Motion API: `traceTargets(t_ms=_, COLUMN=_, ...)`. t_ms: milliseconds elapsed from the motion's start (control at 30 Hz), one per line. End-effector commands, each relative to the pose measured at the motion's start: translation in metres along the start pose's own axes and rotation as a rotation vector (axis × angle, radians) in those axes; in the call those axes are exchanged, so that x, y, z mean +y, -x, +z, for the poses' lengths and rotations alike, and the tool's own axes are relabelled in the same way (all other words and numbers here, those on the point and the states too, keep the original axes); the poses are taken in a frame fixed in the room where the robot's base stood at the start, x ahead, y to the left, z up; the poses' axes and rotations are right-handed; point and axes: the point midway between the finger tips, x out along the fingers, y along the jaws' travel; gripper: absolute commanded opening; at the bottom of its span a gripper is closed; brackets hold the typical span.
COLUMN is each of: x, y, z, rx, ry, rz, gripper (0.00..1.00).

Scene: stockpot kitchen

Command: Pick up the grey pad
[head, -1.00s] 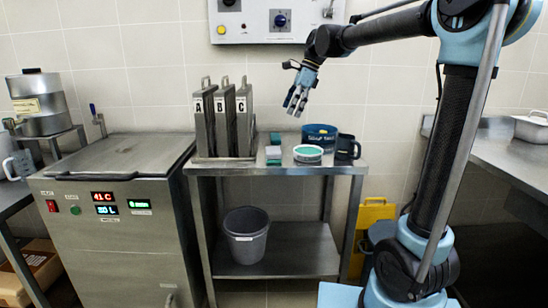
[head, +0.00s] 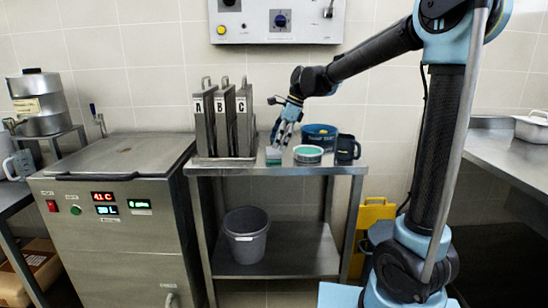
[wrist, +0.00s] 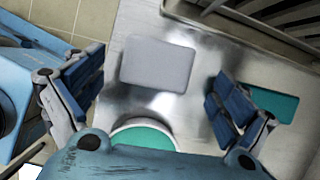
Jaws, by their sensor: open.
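The grey pad (wrist: 157,63) is a flat rounded rectangle lying on the steel table top in the wrist view. My gripper (wrist: 155,92) is open above the table, one finger on each side of the pad in the picture, and nothing is between the fingers. The pad looks clear of both fingers. In the head view my gripper (head: 281,141) points down beside the rack of lettered plates, and it largely hides the grey pad there.
A green pad (wrist: 277,104) lies beside the right finger. A round green-topped dish (head: 308,154), a blue bowl (head: 320,132) and a dark mug (head: 347,149) stand to the right. Upright plates A, B, C (head: 223,120) stand close on the left.

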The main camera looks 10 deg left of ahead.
Motion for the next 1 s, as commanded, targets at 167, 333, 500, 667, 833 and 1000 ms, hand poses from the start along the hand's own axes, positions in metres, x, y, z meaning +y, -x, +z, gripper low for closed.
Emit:
traceTargets(t_ms=167, x=0.002, y=-0.025, z=0.002, rx=0.0, ry=0.002, rz=0.0, gripper=0.94)
traceTargets(t_ms=333, x=0.002, y=-0.038, z=0.002, rx=0.0, ry=0.001, rz=0.0, gripper=0.94)
traceTargets(t_ms=500, x=0.002, y=-0.04, z=0.001, rx=0.0, ry=0.0, rz=0.0, gripper=0.94)
traceTargets(t_ms=667, x=0.002, y=-0.04, z=0.001, rx=0.0, ry=0.0, rz=0.0, gripper=0.76)
traceTargets(t_ms=833, x=0.002, y=-0.04, z=0.001, rx=0.0, ry=0.0, rz=0.0, gripper=0.54)
traceTargets(t_ms=1000, x=0.002, y=-0.04, z=0.001, rx=0.0, ry=0.0, rz=0.0, gripper=0.51)
